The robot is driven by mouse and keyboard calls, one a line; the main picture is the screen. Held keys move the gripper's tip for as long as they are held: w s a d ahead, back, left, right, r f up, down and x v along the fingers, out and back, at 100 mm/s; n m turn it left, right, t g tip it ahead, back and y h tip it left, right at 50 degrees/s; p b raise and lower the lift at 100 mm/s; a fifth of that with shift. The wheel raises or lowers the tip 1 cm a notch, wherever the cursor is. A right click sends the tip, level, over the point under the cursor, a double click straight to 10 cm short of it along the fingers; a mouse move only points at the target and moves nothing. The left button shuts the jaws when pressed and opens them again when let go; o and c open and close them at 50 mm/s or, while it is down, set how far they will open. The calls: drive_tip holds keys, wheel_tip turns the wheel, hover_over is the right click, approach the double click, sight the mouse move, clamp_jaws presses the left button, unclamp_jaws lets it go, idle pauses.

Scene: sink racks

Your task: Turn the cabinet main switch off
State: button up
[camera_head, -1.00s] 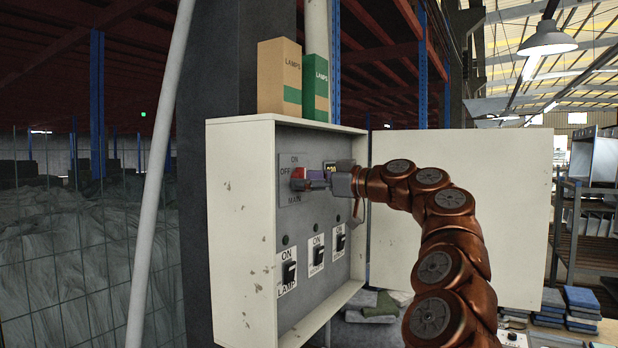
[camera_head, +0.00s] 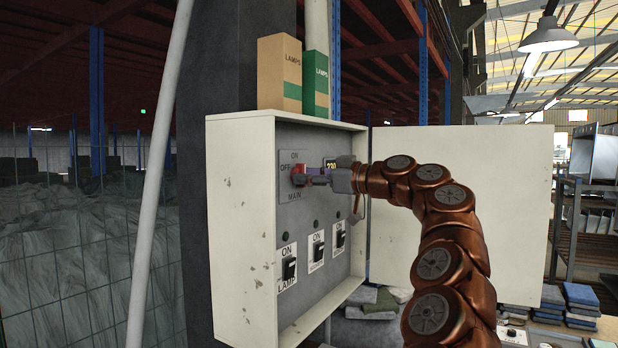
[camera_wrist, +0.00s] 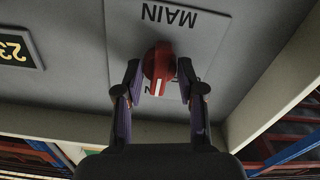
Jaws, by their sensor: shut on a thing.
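The main switch is a red rotary knob (camera_head: 298,174) on a grey plate (camera_head: 290,195) marked ON at the top, OFF at the left and MAIN below, at the cabinet's upper left. In the wrist view, which is upside down, the red knob (camera_wrist: 158,62) has a white line running upright, its end towards the partly hidden ON lettering. My gripper (camera_head: 312,177) reaches in from the right. In the wrist view its two fingers (camera_wrist: 158,76) are shut on the knob, one on each side.
The open white cabinet (camera_head: 242,230) has its door (camera_head: 470,200) swung out to the right, behind my arm. Several black switches, including the lamp switch (camera_head: 289,269), sit below the main plate. Two boxes (camera_head: 279,75) stand on top. A small display (camera_wrist: 18,47) is beside the plate.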

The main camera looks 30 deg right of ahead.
drive_tip(key=shift+f+n+b, duration=0.1)
drive_tip(key=shift+n+b, duration=1.15)
drive_tip(key=shift+n, duration=7.55)
drive_tip(key=o, duration=1.1)
drive_tip(key=shift+o, duration=0.2)
drive_tip(key=v, duration=1.2)
